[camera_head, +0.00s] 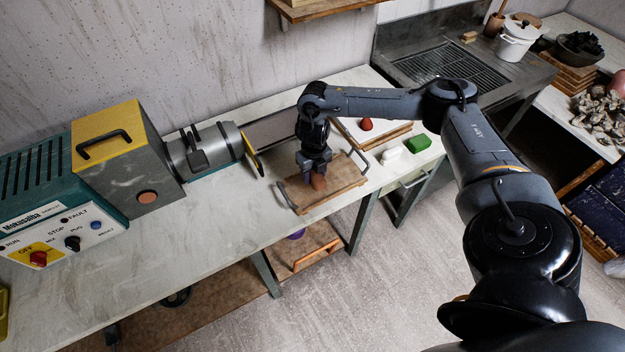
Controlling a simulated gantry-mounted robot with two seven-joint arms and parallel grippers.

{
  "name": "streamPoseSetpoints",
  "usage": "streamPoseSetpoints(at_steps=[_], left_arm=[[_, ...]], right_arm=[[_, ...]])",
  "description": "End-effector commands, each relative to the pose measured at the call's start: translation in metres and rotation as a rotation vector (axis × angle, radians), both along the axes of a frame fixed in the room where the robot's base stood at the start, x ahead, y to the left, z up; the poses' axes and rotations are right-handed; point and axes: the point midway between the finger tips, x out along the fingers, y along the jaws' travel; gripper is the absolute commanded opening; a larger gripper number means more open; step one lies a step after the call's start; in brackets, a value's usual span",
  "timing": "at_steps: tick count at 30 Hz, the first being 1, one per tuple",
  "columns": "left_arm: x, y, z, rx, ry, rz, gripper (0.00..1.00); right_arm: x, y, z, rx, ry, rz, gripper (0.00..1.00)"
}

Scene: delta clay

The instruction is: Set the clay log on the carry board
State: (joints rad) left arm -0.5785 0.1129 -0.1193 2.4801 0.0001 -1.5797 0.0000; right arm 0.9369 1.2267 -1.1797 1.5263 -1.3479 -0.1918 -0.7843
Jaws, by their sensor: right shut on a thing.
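The carry board (345,178) is a wooden board with dark handles at its ends. It lies on the pale worktop, near the front edge. My right gripper (317,178) points down over the left part of the board. It is shut on the reddish-brown clay log (319,184), which shows below the fingers. The log is at or just above the board's surface; I cannot tell if it touches. Part of the log is hidden by the fingers. My left gripper is not in view.
A teal and yellow machine (110,165) with a metal barrel (212,150) stands left of the board. Behind the board, a white slab (350,128) bears a red ball (366,124). A green block (419,143) and a white block (391,154) lie to the right.

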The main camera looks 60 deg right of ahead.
Motion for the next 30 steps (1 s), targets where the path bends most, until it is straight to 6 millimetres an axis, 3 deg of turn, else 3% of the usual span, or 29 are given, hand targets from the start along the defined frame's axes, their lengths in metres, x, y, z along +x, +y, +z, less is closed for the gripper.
streamPoseSetpoints(at_steps=[8,18,30], left_arm=[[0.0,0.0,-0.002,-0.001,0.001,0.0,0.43],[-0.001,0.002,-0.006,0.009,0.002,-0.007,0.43],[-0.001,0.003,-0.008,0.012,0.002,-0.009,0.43]], right_arm=[[0.009,-0.005,-0.007,0.0,-0.001,0.001,0.07],[0.008,-0.005,-0.044,-0.001,0.001,0.0,0.07],[0.009,-0.005,-0.048,-0.001,-0.002,0.001,0.07]])
